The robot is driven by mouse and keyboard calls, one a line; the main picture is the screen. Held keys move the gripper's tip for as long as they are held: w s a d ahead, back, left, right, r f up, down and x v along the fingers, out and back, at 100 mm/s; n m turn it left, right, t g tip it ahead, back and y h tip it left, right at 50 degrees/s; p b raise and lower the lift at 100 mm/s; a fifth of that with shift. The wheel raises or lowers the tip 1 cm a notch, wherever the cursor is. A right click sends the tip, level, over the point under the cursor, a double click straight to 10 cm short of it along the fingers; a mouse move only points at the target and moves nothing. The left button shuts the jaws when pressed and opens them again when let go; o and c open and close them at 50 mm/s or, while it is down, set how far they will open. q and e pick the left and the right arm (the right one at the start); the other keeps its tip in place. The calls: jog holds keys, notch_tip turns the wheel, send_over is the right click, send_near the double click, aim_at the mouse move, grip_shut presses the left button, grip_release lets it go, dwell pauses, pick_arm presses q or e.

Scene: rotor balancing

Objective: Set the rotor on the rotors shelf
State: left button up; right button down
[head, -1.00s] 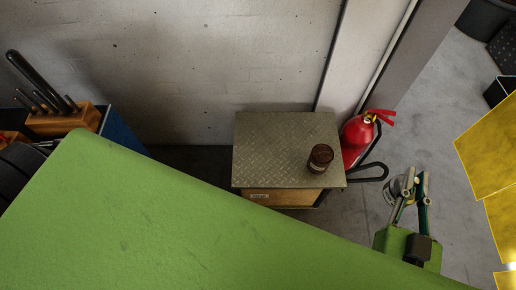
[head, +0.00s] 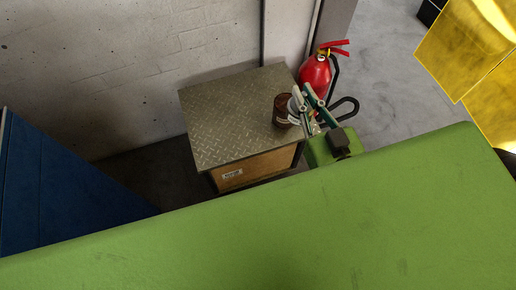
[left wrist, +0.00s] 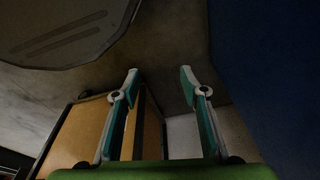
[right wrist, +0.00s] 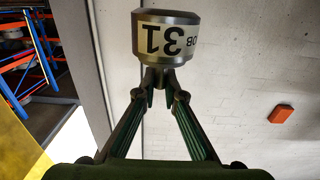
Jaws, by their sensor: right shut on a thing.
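The rotor (right wrist: 165,38), a grey metal cylinder with a pale label reading 31, shows upside down in the right wrist view. My right gripper (right wrist: 160,82) is shut on its narrow end. In the head view, my right gripper (head: 302,98) is at the right edge of a cabinet with a tread-plate top (head: 225,110). The label (head: 232,174) on the cabinet front is too small to read, so I cannot tell if this is the rotors shelf. My left gripper (left wrist: 158,80) is open and empty, in its wrist view only.
A red fire extinguisher (head: 314,75) stands behind the cabinet's right side. The plate's left and middle are clear. A blue panel (head: 60,190) is at left, something yellow (head: 465,45) at right.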

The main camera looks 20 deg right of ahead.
jog(key=w+d+f+b, duration=0.1)
jog(key=d+f+b, duration=0.1)
jog(key=f+b, duration=0.7)
jog(key=w+d+f+b, duration=0.2)
jog(key=f+b, duration=0.7)
jog(key=f, duration=0.1)
jog(key=shift+w+a+f, duration=1.55)
jog(key=shift+a+f, duration=0.2)
jog(key=shift+f, duration=0.4)
jog(key=shift+w+a+f, duration=1.5)
jog(key=shift+a+f, duration=0.3)
jog(key=shift+f, duration=0.35)
jog(key=shift+w+a+f, duration=1.55)
jog(key=shift+a+f, duration=0.2)
jog(key=shift+f, duration=0.4)
pick_arm(q)
jog(key=w+r+t, duration=0.1)
jog(key=w+r, duration=0.2)
jog(key=r, duration=0.6)
jog(key=shift+w, duration=0.15)
jog(key=shift+w+d+t, duration=0.1)
jog(key=shift+w+t, duration=0.1)
jog(key=shift+t, duration=0.1)
